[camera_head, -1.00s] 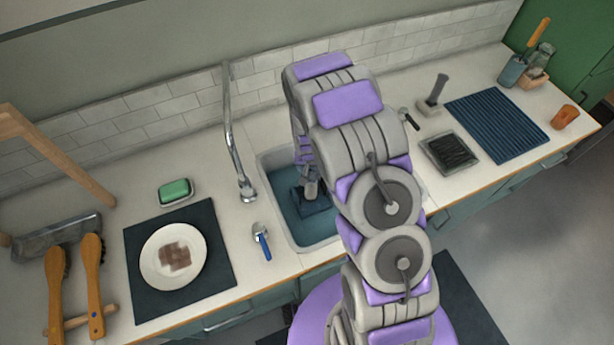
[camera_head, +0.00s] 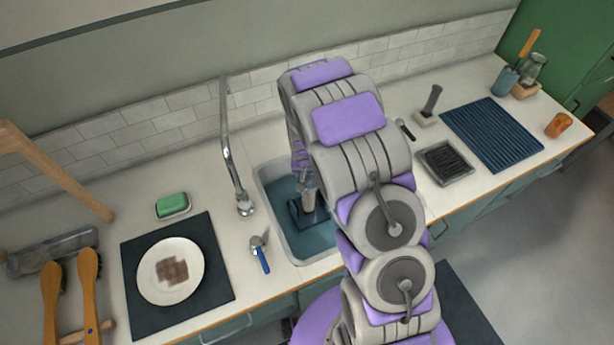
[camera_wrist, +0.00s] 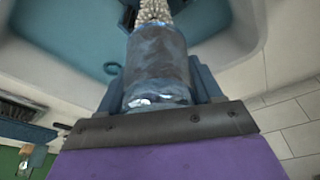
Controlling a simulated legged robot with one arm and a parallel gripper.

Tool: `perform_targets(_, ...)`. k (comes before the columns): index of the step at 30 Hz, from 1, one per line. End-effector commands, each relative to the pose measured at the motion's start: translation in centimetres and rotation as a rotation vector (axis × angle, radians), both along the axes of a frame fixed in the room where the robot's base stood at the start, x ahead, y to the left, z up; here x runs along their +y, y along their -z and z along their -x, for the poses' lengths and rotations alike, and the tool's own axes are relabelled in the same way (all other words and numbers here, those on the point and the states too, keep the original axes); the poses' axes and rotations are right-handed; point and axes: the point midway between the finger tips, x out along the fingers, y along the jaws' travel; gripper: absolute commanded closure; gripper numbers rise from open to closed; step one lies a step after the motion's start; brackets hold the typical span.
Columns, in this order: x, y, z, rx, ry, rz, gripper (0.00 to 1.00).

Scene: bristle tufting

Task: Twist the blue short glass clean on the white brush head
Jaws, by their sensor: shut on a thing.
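In the wrist view my gripper (camera_wrist: 158,78) is shut on the blue short glass (camera_wrist: 157,62), with a finger on each side. The glass looks clouded, with pale smears near its lower end in the picture. The white brush head (camera_wrist: 154,10) shows at the glass's far rim, its bristles lined up with the glass. I cannot tell how far the bristles reach inside. In the head view my arm reaches down into the sink (camera_head: 316,245); the glass and brush head cannot be made out clearly there.
A tall faucet (camera_head: 229,150) stands left of the sink. A blue-handled brush (camera_head: 261,256) lies at its left front. A plate (camera_head: 170,271) on a dark mat is further left. Right are a black scrub pad tray (camera_head: 444,162), a ribbed blue mat (camera_head: 492,134) and an orange cup (camera_head: 558,125).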

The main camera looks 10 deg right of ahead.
Motion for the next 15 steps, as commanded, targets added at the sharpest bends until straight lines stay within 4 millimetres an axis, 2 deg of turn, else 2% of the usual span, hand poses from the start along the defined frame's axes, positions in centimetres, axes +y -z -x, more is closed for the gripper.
perform_targets(5, 0.1, 0.65, -0.12, -0.001, 0.0, -0.004, 0.8)
perform_targets(15, 0.0, 0.14, 0.03, 0.0, 0.001, 0.0, 0.8)
